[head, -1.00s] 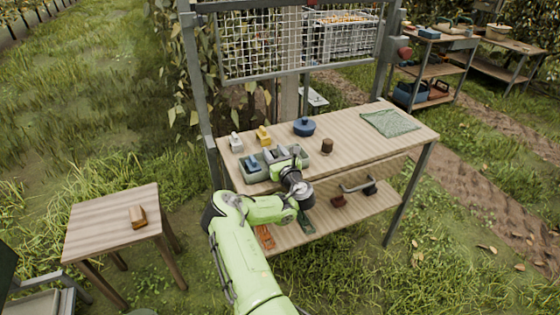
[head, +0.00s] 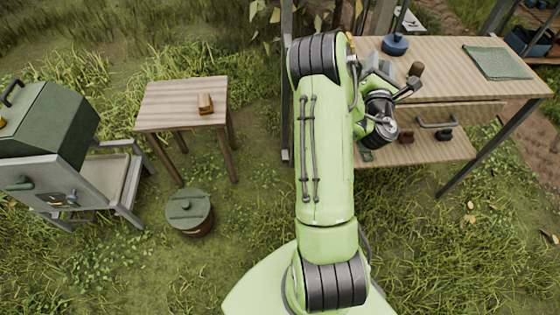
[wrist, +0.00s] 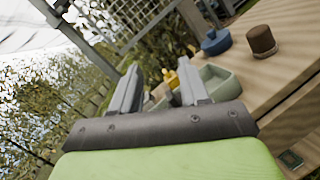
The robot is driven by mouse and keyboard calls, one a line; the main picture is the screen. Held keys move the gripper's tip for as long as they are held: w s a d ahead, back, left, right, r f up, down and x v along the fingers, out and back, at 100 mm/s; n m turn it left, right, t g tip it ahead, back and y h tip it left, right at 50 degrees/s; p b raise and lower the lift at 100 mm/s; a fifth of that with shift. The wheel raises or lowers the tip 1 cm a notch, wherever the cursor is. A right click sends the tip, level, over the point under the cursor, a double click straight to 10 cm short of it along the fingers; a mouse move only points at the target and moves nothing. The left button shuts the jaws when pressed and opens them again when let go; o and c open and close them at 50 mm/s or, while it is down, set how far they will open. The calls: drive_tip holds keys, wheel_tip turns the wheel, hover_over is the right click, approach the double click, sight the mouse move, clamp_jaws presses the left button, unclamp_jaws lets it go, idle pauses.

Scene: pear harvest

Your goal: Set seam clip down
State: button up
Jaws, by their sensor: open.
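My gripper (wrist: 158,66) is open in the wrist view, its two fingers apart with nothing held between them. A yellow clip-like piece (wrist: 171,79) shows beyond the fingers, next to a grey-green divided tray (wrist: 222,82) on the workbench (wrist: 278,75). I cannot tell which piece is the seam clip.
A blue lidded pot (head: 395,44), a brown cylinder (head: 416,69) and a green cloth (head: 497,62) stand or lie on the bench.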

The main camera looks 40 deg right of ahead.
drive_tip(key=w+a+r+m+g+y, duration=0.15)
drive_tip(key=a+m+y, duration=0.25)
drive_tip(key=a+m, duration=0.65)
drive_tip(key=a+r+m+g+y, duration=0.3)
drive_tip(key=a+m, duration=0.7)
drive_tip(key=a, duration=0.1)
drive_tip(key=s+a+g+y, duration=0.1)
drive_tip(key=s+a+y, duration=0.2)
drive_tip(key=s+a, duration=0.4)
drive_tip(key=s+a+f+g+y, duration=0.1)
drive_tip(key=s+a+y, duration=0.3)
drive_tip(key=a, duration=1)
drive_tip(key=s+g, duration=0.1)
drive_tip(key=s, duration=0.2)
drive_tip(key=shift+s+a+f+y, duration=0.15)
drive_tip(key=shift+s+a+y, duration=0.1)
drive_tip(key=shift+a+y, duration=0.1)
